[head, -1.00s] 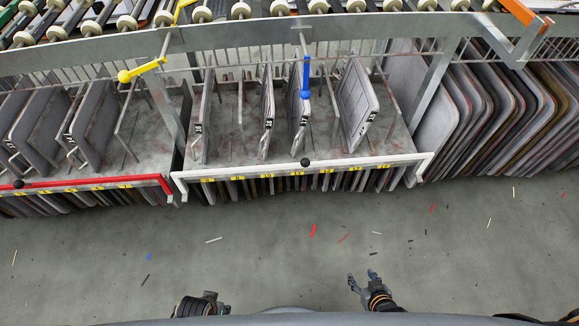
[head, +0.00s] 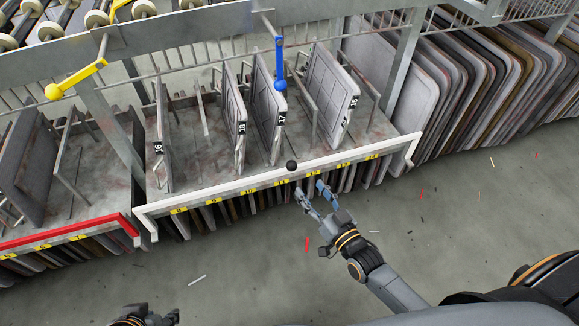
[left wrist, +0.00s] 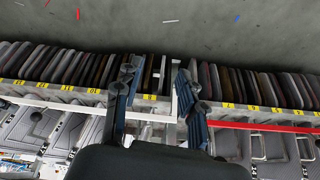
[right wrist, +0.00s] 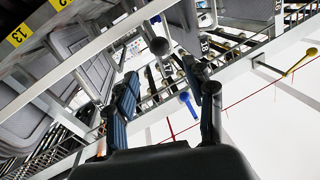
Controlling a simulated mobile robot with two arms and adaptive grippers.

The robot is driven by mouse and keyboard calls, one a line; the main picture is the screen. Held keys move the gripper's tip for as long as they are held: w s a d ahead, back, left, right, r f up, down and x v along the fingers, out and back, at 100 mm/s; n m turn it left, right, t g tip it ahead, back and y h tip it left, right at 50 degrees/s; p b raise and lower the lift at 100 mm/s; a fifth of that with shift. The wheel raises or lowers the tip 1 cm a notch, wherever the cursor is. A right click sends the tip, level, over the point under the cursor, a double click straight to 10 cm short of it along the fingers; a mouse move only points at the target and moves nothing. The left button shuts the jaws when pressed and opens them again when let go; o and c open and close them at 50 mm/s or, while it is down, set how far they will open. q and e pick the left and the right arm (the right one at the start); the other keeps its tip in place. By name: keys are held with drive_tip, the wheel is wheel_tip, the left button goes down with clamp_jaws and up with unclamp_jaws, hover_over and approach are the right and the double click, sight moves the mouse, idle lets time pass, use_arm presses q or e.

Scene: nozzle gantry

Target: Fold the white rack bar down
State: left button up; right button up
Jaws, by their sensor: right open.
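The white rack bar (head: 225,191) runs along the front edge of the middle rack bay, with a black ball knob (head: 291,165) at about its middle. In the right wrist view the knob (right wrist: 160,46) shows beyond and between my open fingertips. My right gripper (head: 313,190) is open and empty, just in front of and below the bar, a little right of the knob, apart from it. My left gripper (head: 148,318) is low at the bottom edge of the head view, away from the rack. The left wrist view shows its fingers (left wrist: 157,88) spread and empty.
A red bar (head: 70,235) fronts the bay on the left. Numbered grey plates (head: 268,108) stand in the middle bay. A blue lever (head: 280,65) and a yellow lever (head: 75,80) hang above. The floor (head: 450,225) in front is clear except small scraps.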

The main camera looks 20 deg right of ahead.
sight(294, 168)
drive_tip(key=b+x, duration=0.2)
drive_tip(key=x, duration=0.8)
drive_tip(key=shift+s+f, duration=0.1)
drive_tip(key=shift+f, duration=0.05)
drive_tip(key=shift+w+a, duration=0.15)
drive_tip(key=shift+w, duration=0.4)
use_arm(q)
drive_tip(key=w+d+r+t+h, duration=0.1)
drive_tip(key=w+d+r+t, duration=0.1)
drive_tip(key=w, duration=0.3)
drive_tip(key=w+d+r+t, duration=0.1)
drive_tip(key=w+r+t, duration=0.3)
drive_tip(key=w+t, duration=0.1)
drive_tip(key=shift+w+d+r+h, duration=0.2)
drive_tip(key=shift+w+d+h, duration=0.2)
drive_tip(key=shift+w, duration=0.1)
use_arm(e)
drive_tip(key=shift+c, duration=0.4)
clamp_jaws()
